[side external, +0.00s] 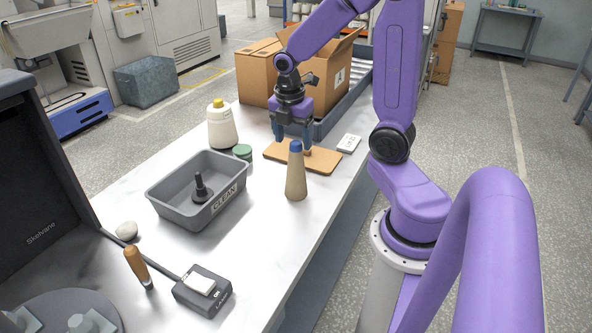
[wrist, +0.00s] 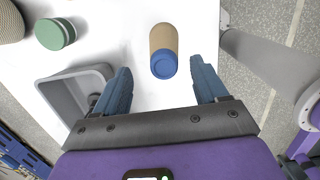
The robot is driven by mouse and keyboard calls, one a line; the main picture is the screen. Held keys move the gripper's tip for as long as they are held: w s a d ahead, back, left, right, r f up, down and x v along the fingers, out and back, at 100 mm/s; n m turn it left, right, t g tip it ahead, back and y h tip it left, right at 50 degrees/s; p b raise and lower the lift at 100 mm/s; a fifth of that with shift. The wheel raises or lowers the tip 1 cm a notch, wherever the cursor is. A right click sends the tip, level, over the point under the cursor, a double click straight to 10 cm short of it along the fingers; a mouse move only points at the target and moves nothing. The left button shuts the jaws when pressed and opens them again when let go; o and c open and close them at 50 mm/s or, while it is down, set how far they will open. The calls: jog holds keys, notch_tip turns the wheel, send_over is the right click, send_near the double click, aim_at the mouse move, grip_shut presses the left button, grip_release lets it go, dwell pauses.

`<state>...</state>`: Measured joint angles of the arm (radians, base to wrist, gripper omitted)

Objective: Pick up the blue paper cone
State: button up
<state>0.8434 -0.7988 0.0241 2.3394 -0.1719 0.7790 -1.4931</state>
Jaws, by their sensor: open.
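The blue paper cone (side external: 296,175) is a tan cone with a blue tip. It stands upright on the white table, in front of a tan board in the side view. In the wrist view the cone (wrist: 164,42) shows between and just beyond the fingers, blue tip towards me. My gripper (side external: 293,142) is open and empty, pointing down. In the side view it is just behind the cone's tip, over the board. In the wrist view the gripper (wrist: 160,67) has one finger on each side of the cone, with a gap on both sides.
A grey tray (side external: 168,200) marked CLEAN, holding a dark spindle (side external: 202,186), stands left of the cone. A green jar (side external: 242,152) and a cream bottle (side external: 222,128) stand behind it. Cardboard boxes (side external: 325,75) are at the back. The tabletop directly in front of the cone is clear.

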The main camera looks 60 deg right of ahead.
aim_at(296, 150)
jog(key=shift+s+d+f, duration=0.15)
jog(key=shift+d+f, duration=0.05)
jog(key=shift+f, duration=0.95)
jog(key=shift+s+d+f, duration=0.1)
jog(key=shift+d+f, duration=0.05)
jog(key=shift+f, duration=1)
grip_shut()
